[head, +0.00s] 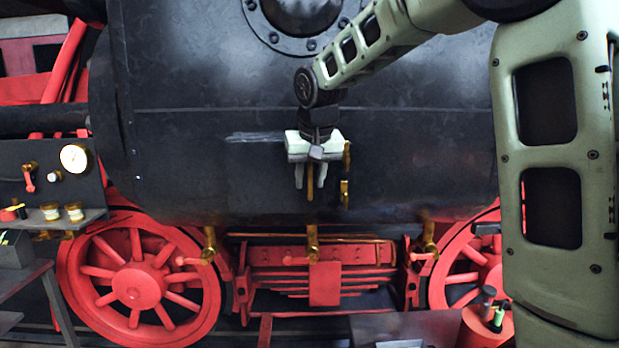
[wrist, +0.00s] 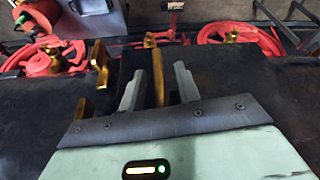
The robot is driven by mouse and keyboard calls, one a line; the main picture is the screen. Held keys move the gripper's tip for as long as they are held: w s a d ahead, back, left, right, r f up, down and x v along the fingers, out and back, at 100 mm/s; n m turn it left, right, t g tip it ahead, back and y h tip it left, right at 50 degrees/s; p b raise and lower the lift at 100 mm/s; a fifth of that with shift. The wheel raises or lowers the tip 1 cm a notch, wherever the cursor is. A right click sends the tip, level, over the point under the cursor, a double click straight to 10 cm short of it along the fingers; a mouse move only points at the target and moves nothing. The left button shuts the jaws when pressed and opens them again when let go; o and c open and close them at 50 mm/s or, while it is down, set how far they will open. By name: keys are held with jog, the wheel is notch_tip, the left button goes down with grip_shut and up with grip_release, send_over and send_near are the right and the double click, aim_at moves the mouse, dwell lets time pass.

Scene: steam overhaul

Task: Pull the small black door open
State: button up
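The small black door is hard to make out against the black boiler (head: 420,150); its outline is mostly hidden behind my gripper. An upright brass handle bar (head: 310,184) shows below my gripper, and also in the wrist view (wrist: 158,78). Brass fittings (head: 345,192), perhaps its hinges, sit just right of the handle; in the wrist view they show at the left (wrist: 98,56). My gripper (head: 310,178) points down over the handle. Its two fingers (wrist: 158,90) stand one on each side of the bar, with a visible gap on both sides.
Red wheels (head: 137,285) and brass valves (head: 312,243) lie below the boiler. A gauge panel (head: 75,158) and a shelf (head: 52,217) are at the left. A red container (head: 486,328) holding tools stands at the lower right.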

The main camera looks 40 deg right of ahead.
jog(key=shift+x, duration=0.85)
grip_shut()
